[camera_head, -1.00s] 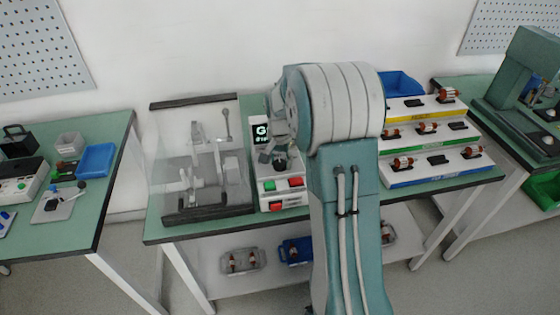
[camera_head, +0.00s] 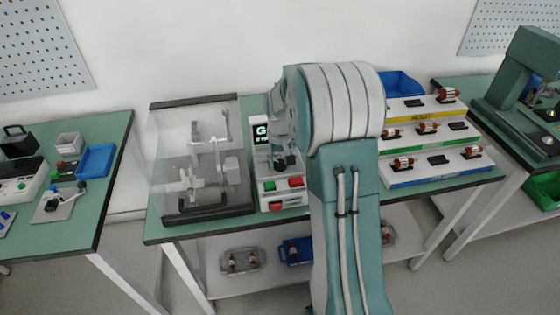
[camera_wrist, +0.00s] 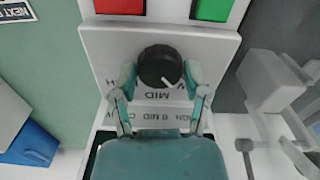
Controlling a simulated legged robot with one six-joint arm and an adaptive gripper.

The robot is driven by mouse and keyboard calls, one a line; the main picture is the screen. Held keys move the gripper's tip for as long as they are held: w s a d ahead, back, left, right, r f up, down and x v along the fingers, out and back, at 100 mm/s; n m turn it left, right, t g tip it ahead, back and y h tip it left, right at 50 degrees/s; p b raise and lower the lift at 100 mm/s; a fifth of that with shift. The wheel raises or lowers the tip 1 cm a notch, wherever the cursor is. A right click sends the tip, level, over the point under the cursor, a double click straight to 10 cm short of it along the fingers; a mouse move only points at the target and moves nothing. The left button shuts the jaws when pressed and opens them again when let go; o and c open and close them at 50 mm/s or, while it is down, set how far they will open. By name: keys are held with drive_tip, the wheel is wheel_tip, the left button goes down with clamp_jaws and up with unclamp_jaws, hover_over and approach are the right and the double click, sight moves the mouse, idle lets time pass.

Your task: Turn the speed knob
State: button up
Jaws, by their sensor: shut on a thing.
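The speed knob (camera_wrist: 160,66) is round and black with a white pointer line, which points to the lower right in the wrist view. My gripper (camera_wrist: 161,78) has one finger on each side of the knob and is shut on it. Printed lettering including "MID" lies below the knob, partly covered by the fingers. In the head view the white control box (camera_head: 266,187) stands on the middle table. My gripper (camera_head: 285,160) is over it, and my arm hides part of it.
A red button (camera_head: 297,182) and a green button (camera_head: 269,186) sit on the box front. A lit display (camera_head: 261,132) is above them. A clear enclosure (camera_head: 200,160) with a mechanism stands close on the left. Stepped racks with several rotor-like parts (camera_head: 428,128) stand on the right.

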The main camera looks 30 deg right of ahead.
sight(279, 162)
drive_tip(key=shift+f+n, duration=0.15)
drive_tip(key=shift+n, duration=0.65)
drive_tip(key=o, duration=1.1)
drive_tip(key=shift+o, duration=0.2)
wheel_tip(279, 162, up, 12)
drive_tip(key=shift+w, duration=0.1)
